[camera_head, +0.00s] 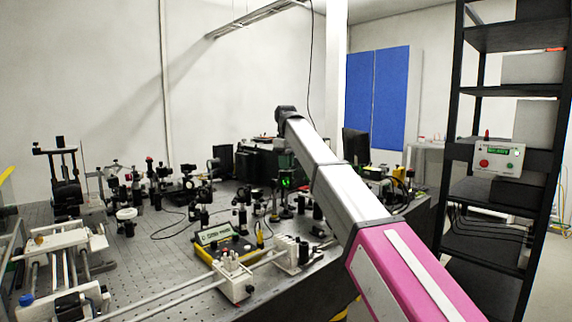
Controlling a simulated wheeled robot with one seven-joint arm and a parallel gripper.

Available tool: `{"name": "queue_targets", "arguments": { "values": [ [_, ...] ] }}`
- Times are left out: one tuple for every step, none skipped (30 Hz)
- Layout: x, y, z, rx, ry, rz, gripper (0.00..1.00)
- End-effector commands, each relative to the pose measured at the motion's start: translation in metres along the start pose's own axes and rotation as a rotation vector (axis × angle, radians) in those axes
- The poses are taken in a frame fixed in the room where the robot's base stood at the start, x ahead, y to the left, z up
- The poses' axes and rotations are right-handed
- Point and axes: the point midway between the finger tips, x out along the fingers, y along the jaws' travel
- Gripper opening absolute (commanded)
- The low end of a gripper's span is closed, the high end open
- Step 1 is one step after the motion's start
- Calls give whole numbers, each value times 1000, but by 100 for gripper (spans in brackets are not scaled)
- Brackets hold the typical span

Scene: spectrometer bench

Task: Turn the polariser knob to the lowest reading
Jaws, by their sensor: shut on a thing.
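My arm reaches from the lower right up over the bench to a dark joint near the middle. My gripper cannot be made out beyond it, so what it holds is hidden. A yellow and black meter box (222,243) with a lit pale green panel sits at the front of the bench; its text is too small to read surely. A dark optical mount with a green glow (285,183) stands below the arm's far joint. I cannot tell which part is the polariser knob.
The perforated bench top (130,265) carries many black optical mounts. A white block (234,284) sits on rails in front of the meter. A control box (498,158) with red and green buttons hangs on the black rack (480,90) at right.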

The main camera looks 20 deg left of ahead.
Motion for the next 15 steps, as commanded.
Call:
{"name": "queue_targets", "arguments": {
  "values": [
    [0,0,0,9,1,0,0],
    [0,0,0,12,1,0,0],
    [0,0,0,14,1,0,0],
    [0,0,0,14,1,0,0],
    [0,0,0,14,1,0,0],
    [0,0,0,13,1,0,0],
    [0,0,0,13,1,0,0],
    [0,0,0,13,1,0,0],
    [0,0,0,13,1,0,0],
    [0,0,0,13,1,0,23],
    [0,0,0,12,1,0,32],
    [0,0,0,12,1,0,45],
    [0,0,0,12,1,0,45],
    [0,0,0,12,1,0,45],
    [0,0,0,12,1,0,45]
  ]
}}
